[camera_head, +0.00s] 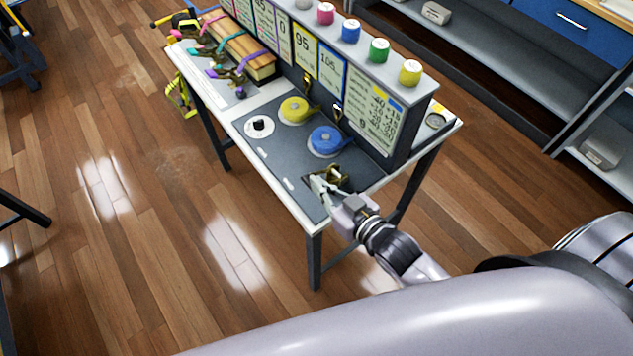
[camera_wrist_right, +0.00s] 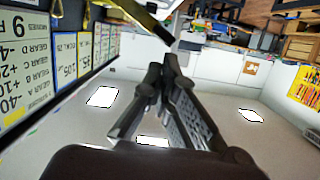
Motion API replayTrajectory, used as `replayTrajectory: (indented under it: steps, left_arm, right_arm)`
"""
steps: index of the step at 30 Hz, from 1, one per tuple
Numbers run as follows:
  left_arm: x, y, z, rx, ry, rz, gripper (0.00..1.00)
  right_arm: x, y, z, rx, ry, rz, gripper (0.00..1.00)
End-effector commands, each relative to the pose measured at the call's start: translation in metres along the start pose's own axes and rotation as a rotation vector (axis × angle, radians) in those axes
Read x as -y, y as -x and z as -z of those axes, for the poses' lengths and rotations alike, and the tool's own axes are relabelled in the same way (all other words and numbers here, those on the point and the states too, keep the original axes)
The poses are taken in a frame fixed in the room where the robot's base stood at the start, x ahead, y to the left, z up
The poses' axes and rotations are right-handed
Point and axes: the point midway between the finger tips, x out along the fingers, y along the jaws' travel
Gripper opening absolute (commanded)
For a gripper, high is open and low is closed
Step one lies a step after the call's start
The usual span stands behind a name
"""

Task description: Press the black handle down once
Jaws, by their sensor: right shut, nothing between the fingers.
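A small brass-coloured mechanism with dark parts (camera_head: 334,176) sits at the near right end of the table's grey panel. The black handle cannot be told clearly from the mechanism's other dark parts. My right gripper (camera_head: 318,184) is beside the mechanism, at its left and near side, and partly covers it. In the right wrist view the gripper (camera_wrist_right: 163,68) is shut and empty. A dark bar with a yellow edge (camera_wrist_right: 142,18) crosses just above its fingertips there; I cannot tell whether they touch. My left gripper is not in view.
The table (camera_head: 258,98) carries an upright board (camera_head: 372,112) with labels and coloured knobs behind the mechanism. A yellow disc (camera_head: 294,110), a blue disc (camera_head: 325,141) and a white dial (camera_head: 259,127) lie on the panel. Straps and clamps fill the far left end. The floor in front is clear.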

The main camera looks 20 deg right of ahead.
Motion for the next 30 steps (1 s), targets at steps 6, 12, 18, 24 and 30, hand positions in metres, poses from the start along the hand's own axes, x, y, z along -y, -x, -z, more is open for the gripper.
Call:
replayTrajectory:
  steps: [6, 12, 18, 24, 30]
  left_arm:
    - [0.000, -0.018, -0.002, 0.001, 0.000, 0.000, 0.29]
    - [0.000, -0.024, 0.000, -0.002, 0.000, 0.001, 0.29]
    - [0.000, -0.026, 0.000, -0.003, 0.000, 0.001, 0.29]
    - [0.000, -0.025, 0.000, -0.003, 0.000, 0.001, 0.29]
    - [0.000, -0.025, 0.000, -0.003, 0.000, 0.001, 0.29]
  right_arm:
    - [0.000, 0.043, -0.007, 0.003, -0.001, 0.001, 0.00]
    - [-0.001, 0.070, -0.005, 0.002, 0.000, 0.000, 0.00]
    - [-0.001, 0.079, -0.003, -0.001, 0.000, 0.000, 0.00]
    - [-0.001, 0.080, -0.002, -0.001, 0.000, 0.000, 0.00]
    - [-0.001, 0.079, -0.002, -0.001, 0.000, 0.000, 0.00]
